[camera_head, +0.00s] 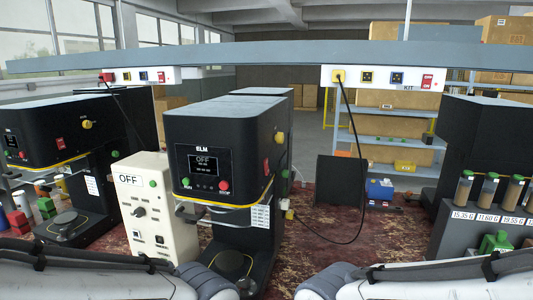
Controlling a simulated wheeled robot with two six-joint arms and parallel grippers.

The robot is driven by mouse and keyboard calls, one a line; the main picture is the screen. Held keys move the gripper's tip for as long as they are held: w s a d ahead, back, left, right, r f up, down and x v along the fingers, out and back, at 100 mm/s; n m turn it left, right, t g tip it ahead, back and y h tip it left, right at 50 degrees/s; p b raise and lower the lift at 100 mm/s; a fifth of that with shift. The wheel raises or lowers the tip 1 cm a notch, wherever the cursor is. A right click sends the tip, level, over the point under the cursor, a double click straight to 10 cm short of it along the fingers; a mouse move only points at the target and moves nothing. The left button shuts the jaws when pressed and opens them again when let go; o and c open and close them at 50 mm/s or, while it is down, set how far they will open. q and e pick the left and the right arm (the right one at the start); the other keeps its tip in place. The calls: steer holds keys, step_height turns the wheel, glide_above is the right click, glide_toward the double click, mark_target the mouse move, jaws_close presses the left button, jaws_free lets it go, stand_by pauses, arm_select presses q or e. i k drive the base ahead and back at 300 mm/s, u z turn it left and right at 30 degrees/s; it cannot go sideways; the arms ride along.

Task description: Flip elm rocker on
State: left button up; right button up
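The seamer labelled ELM (224,175) stands in the middle of the head view, a black machine with a front panel. Its display (203,165) reads OFF. A green button (187,182) and a red button (224,185) sit below the display. A small red part (266,167), perhaps the rocker, is on its right side face, too small to tell its position. A yellow knob or plug (280,137) is above it. My arms show at the bottom left and bottom right. Neither gripper shows.
A cream control box (144,205) marked OFF stands left of ELM. Another black seamer (45,140) is farther left. A rail (300,54) with outlet strips crosses above; a black cable hangs from the KIT strip (384,78). Labelled jars (488,188) stand at right.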

mark_target(266, 171)
steer(key=i, duration=0.9)
